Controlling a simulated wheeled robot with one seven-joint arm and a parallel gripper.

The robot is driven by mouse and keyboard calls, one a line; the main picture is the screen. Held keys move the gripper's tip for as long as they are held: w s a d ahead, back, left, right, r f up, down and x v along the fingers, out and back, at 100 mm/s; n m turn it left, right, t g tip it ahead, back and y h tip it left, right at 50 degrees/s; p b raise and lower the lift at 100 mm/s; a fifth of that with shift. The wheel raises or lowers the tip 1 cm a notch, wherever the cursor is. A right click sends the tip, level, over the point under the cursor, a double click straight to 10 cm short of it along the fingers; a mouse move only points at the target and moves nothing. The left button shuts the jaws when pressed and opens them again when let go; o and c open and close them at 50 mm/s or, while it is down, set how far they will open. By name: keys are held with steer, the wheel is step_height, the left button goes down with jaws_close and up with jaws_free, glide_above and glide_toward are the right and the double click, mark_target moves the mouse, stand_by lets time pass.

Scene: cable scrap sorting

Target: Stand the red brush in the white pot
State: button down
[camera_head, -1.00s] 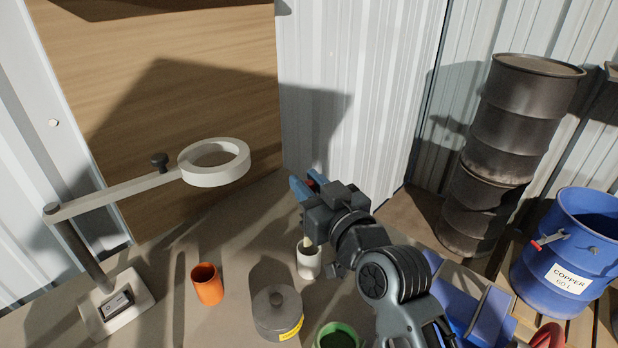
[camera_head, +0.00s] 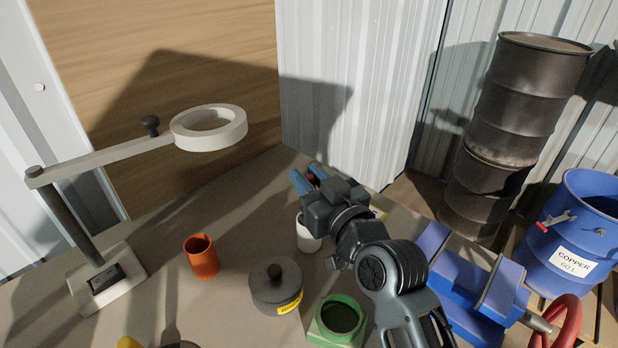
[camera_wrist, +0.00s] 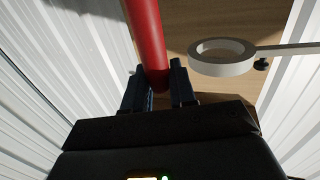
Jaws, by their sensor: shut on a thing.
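My gripper (camera_head: 309,181) is shut on the red brush (camera_wrist: 149,45). In the wrist view the brush is a plain red shaft between the two fingers, running up out of the frame. In the head view only a small bit of red shows between the blue fingertips. The white pot (camera_head: 306,236) stands upright on the table, below my gripper and partly hidden by it. The brush's lower end is hidden, so I cannot tell whether it is inside the pot.
An orange cup (camera_head: 201,258), a grey lidded pot (camera_head: 275,290) and a green container (camera_head: 338,318) stand on the table. A ring lamp (camera_head: 209,128) on an arm rises at the left. A blue vise (camera_head: 470,285) is at the right.

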steer(key=c, duration=0.8)
jaws_free()
steer(key=shift+c, duration=0.2)
steer(key=shift+f, duration=0.1)
steer(key=b+v, duration=0.2)
steer(key=v, duration=0.5)
steer(key=shift+s+d, duration=0.2)
steer(key=shift+s, duration=0.1)
